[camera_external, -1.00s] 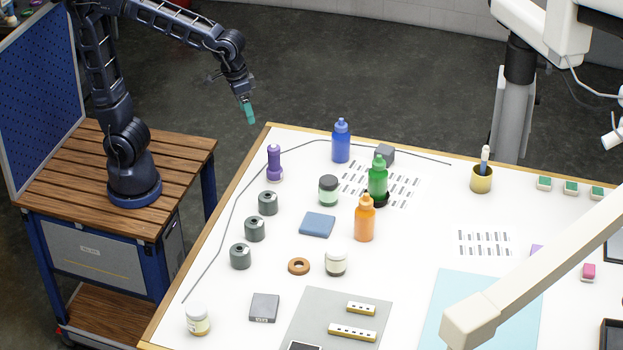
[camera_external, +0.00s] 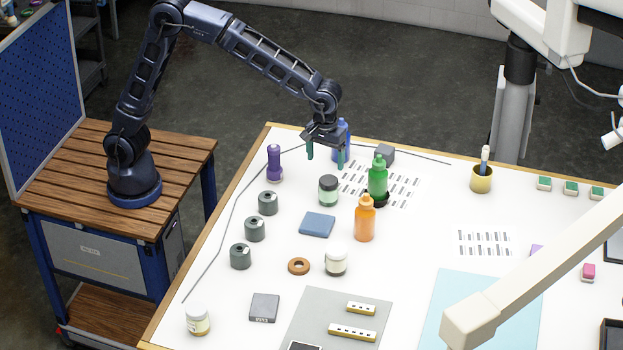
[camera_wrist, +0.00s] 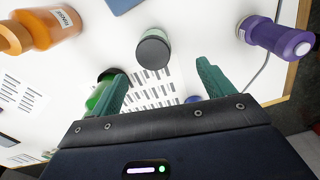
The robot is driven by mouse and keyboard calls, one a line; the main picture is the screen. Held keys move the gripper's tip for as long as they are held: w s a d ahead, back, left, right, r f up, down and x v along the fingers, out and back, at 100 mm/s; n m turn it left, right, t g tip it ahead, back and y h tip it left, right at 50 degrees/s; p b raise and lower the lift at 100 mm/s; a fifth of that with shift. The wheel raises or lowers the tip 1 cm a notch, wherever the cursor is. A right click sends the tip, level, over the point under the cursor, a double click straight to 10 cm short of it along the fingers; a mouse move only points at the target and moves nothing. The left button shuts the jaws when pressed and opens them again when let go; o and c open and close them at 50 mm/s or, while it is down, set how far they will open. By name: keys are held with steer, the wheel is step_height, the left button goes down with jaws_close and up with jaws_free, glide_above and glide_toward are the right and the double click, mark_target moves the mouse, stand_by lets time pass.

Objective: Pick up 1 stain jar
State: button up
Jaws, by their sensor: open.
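Several small lidded jars stand upright on the white table. One with a dark lid and pale green body (camera_external: 328,190) stands just below my gripper in the external view; it also shows in the wrist view (camera_wrist: 155,50), ahead of the fingertips. A white-lidded jar (camera_external: 336,263) stands nearer the table's middle, and another (camera_external: 198,319) near the front left edge. No readable label tells which is a stain jar. My gripper (camera_external: 325,160) is open and empty above the table's back left part, its teal fingers pointing down; they also show in the wrist view (camera_wrist: 164,82).
A purple bottle (camera_external: 274,163) stands left of my gripper. Blue (camera_external: 343,130), green (camera_external: 377,175) and orange (camera_external: 364,220) bottles stand behind and right. Several grey canisters (camera_external: 255,229) line the left; a blue block (camera_external: 317,224) lies in front of the dark-lidded jar.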

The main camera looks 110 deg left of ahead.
mark_target(328, 179)
steer(key=shift+w+f, duration=0.45)
steer(key=shift+f, duration=0.1)
step_height(328, 179, down, 5)
steer(key=shift+r, duration=0.1)
steer(key=shift+w+d+f, duration=0.1)
steer(key=shift+d+f, duration=0.05)
steer(key=shift+f, duration=1.35)
steer(key=shift+w+d+f, duration=0.1)
steer(key=shift+d+f, duration=0.05)
steer(key=shift+f, duration=1.3)
steer(key=shift+r, duration=0.1)
steer(key=c, duration=1.2)
